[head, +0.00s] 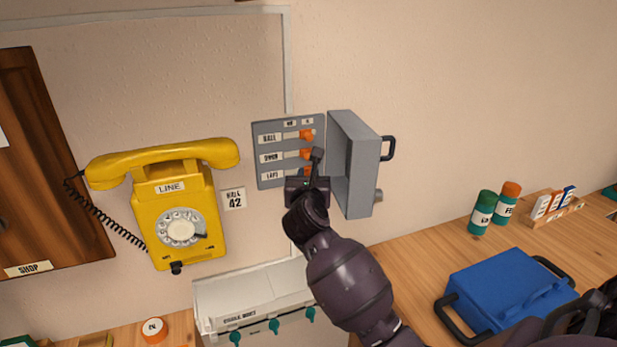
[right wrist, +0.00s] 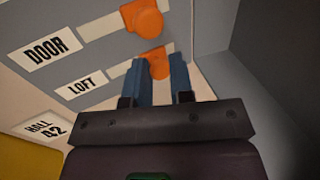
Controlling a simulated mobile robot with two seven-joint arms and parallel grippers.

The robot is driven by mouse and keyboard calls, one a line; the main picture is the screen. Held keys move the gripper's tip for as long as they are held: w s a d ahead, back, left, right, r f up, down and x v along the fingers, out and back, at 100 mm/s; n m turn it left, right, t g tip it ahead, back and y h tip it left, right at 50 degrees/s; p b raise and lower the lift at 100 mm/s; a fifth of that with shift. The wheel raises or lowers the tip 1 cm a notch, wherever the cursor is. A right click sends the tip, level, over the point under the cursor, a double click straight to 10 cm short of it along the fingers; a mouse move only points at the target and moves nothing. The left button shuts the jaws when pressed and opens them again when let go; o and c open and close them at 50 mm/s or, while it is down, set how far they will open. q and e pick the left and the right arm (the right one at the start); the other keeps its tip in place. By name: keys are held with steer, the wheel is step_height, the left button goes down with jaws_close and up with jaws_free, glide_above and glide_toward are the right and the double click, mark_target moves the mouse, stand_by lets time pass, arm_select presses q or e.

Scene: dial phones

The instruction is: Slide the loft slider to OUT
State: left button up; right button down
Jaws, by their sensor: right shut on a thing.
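A grey switch panel (head: 268,150) on the wall has three rows with orange slider knobs. The lowest row is labelled LOFT (right wrist: 86,84) in the right wrist view. The loft slider knob (right wrist: 158,54) sits toward the right of its pale slot. My right gripper (head: 314,160) is at the panel, its blue fingers (right wrist: 160,80) shut around the loft knob. It covers part of that row in the head view. The door knob (right wrist: 145,20) is above, also toward the right of its slot. Two small tags at the panel's top are too small to read surely. My left gripper is not in view.
The panel's open grey cover (head: 361,165), with a black handle, stands out from the wall just right of my gripper. A yellow dial phone (head: 176,200) hangs at left. Below are a pale box (head: 240,292) and a blue case (head: 510,290) on the wooden counter.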

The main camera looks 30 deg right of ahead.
steer(key=shift+w+a, duration=0.2)
steer(key=shift+a, duration=0.6)
steer(key=shift+w+a, duration=0.2)
steer(key=shift+a, duration=0.55)
steer(key=shift+f, duration=0.1)
steer(key=c, duration=1)
jaws_free()
steer(key=shift+a, duration=0.1)
steer(key=shift+c, duration=0.2)
steer(key=shift+s, duration=0.15)
steer(key=v, duration=1)
steer(key=shift+s+a, duration=0.15)
steer(key=shift+s, duration=0.05)
